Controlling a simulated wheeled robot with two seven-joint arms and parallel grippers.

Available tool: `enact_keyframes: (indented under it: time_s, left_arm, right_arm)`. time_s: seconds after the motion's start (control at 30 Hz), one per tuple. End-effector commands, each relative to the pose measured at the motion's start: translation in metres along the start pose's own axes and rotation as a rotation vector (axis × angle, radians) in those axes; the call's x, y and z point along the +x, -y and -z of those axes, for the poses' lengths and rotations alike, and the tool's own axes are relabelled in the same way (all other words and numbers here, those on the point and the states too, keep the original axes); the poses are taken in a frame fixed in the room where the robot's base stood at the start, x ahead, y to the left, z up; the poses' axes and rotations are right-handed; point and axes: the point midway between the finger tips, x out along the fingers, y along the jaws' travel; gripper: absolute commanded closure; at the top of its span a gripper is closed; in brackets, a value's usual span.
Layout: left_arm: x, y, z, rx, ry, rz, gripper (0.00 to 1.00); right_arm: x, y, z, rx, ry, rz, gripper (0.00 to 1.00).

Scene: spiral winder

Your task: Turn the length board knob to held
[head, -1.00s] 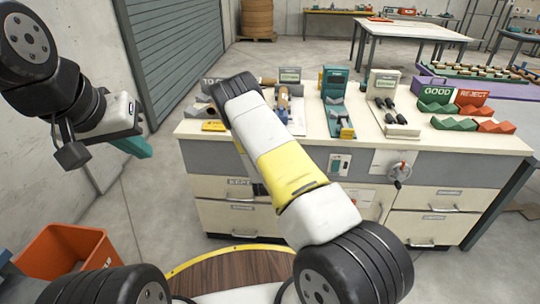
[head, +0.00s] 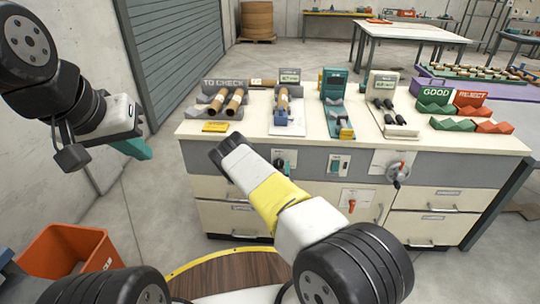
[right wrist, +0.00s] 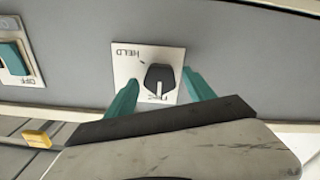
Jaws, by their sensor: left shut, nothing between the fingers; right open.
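The length board knob (right wrist: 159,76) is a black knob on a white plate (right wrist: 122,68) in the right wrist view, where the plate's lettering appears upside down. HELD is at the upper left and FREE at the lower edge. The knob's white mark points to FREE. My right gripper (right wrist: 160,80) is open, one teal finger on each side of the knob, with gaps visible. My left gripper (head: 137,149) is shut and empty at the left.
A teal rocker switch (right wrist: 12,60) marked OFF is beside the knob plate. A crank wheel (head: 398,173) is farther right on the panel. Gauges and trays stand on the worktop (head: 255,128). An orange bin (head: 62,250) is at lower left.

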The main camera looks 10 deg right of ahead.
Motion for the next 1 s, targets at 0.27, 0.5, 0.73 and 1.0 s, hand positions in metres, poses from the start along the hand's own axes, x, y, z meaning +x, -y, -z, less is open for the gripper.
enact_keyframes:
  time_s: [0.27,0.5,0.73,1.0]
  left_arm:
    - [0.0,0.0,0.0,0.0,0.0,0.0,1.0]
    - [0.0,0.0,0.0,0.0,0.0,0.0,1.0]
    - [0.0,0.0,0.0,0.0,0.0,0.0,1.0]
    - [0.0,0.0,0.0,0.0,0.0,0.0,1.0]
  right_arm:
    - [0.0109,0.0,0.0,0.0,0.001,0.0,0.38]
    - [0.0106,0.0,0.0,0.0,0.001,0.0,0.59]
    - [0.0105,0.0001,0.0,0.0,0.001,0.001,1.0]
    - [0.0105,-0.0005,-0.0002,0.037,0.001,-0.001,1.0]
